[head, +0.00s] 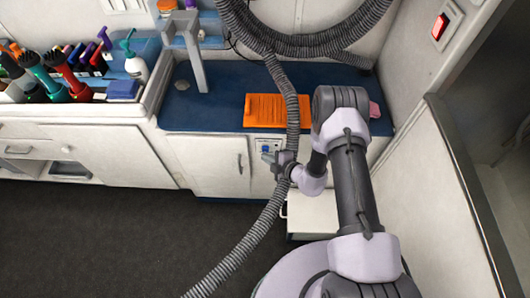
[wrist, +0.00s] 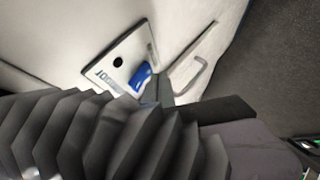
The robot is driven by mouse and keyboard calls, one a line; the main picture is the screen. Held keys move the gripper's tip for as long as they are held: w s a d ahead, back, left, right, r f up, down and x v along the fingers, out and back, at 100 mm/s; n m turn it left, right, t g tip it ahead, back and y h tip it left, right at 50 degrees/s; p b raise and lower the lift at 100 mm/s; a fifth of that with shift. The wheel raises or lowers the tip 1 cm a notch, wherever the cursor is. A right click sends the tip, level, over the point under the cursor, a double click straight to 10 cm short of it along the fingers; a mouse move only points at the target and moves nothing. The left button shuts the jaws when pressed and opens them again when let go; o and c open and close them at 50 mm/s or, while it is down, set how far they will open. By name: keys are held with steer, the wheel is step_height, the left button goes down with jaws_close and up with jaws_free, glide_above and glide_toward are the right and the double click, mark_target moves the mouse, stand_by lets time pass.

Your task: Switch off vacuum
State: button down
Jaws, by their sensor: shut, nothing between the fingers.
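The vacuum panel (head: 266,144) is a small pale plate on the cabinet front below the blue counter. Its blue switch (head: 265,150) also shows in the wrist view (wrist: 141,77), beside a round black hole and partly covered by a dark finger. My gripper (head: 269,158) is shut and empty, with its tip at the switch; I cannot tell whether they touch. The grey ribbed vacuum hose (head: 291,110) hangs in front of the counter, just right of the panel. In the wrist view, ribbed dark grey hose (wrist: 90,140) fills the lower left and hides part of my gripper.
An orange mat (head: 265,108) lies on the blue counter (head: 220,108). Grooming tools and a pump bottle (head: 135,65) stand at the left. A red switch (head: 439,26) is on the right wall. A white box (head: 312,213) stands below. Floor at front left is clear.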

steer(key=shift+s+r, duration=0.1)
steer(key=shift+s, duration=0.6)
steer(key=shift+s+a+r+p, duration=0.15)
steer(key=shift+s+p, duration=0.45)
steer(key=shift+s, duration=0.65)
steer(key=shift+s+d+r+p, duration=0.1)
steer(key=shift+s+r+p, duration=0.15)
steer(key=shift+s+p, duration=0.65)
steer(key=shift+s+b, duration=0.3)
